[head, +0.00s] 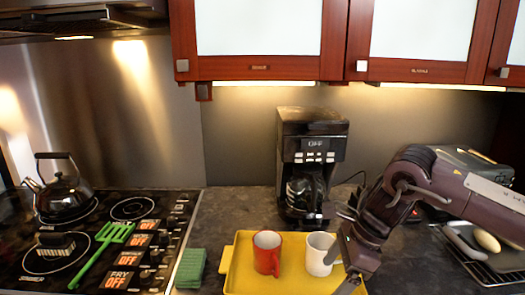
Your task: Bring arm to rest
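My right arm comes in from the right. Its gripper (338,275) points down and left over the right side of a yellow tray (240,278). Its two fingers look apart, with nothing seen between them, so it appears open. A white mug (318,256) stands on the tray just left of the gripper, partly overlapped by a finger; I cannot tell whether they touch. A red mug (267,255) stands upright to its left. My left gripper is not in view.
A black coffee maker (312,150) stands behind the tray. A stove with a kettle (62,190) and green spatula (104,250) is at left. Green sponges (190,268) lie beside the tray. A rack (485,262) holds a pan at right. Wooden cabinets (260,68) hang above.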

